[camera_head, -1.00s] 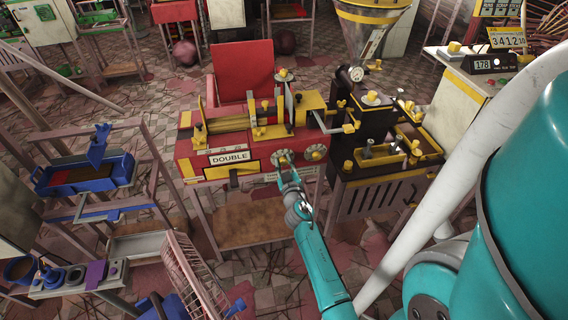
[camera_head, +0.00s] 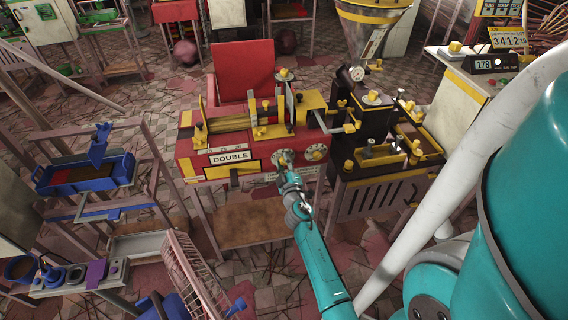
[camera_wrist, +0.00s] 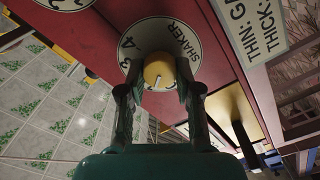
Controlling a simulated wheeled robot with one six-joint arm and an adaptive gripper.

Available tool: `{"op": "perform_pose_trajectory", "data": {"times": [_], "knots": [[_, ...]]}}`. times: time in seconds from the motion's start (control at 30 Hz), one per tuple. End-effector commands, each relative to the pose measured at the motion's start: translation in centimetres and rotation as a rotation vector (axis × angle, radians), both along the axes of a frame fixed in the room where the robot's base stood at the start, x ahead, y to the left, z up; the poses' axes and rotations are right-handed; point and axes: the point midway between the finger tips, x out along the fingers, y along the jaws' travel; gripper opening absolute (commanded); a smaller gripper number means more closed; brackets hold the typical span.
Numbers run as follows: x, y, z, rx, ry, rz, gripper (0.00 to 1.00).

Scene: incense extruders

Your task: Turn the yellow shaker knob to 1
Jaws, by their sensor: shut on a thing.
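The yellow shaker knob (camera_wrist: 160,72) sits on a round white dial (camera_wrist: 146,36) marked SHAKER, with the numbers 3 and 4 readable in the wrist view. A pale pointer line on the knob points toward the bottom of that view; the number there is hidden by my gripper. My gripper (camera_wrist: 160,88) is shut on the knob, one finger on each side. In the head view my gripper (camera_head: 286,160) reaches the left of two dials on the front of the red machine (camera_head: 205,165), and it covers most of that dial.
A second dial (camera_head: 315,152) is close to the right of my gripper. A wooden shelf (camera_head: 250,222) lies below.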

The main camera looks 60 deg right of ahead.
Motion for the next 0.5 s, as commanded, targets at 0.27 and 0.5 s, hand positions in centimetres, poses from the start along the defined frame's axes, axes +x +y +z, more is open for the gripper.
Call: {"op": "perform_pose_trajectory", "data": {"times": [0.27, 0.5], "knots": [[0.07, 0.04, 0.01, -0.011, 0.012, 0.002, 0.0], [0.07, 0.05, 0.02, -0.011, 0.012, 0.002, 0.41]]}}
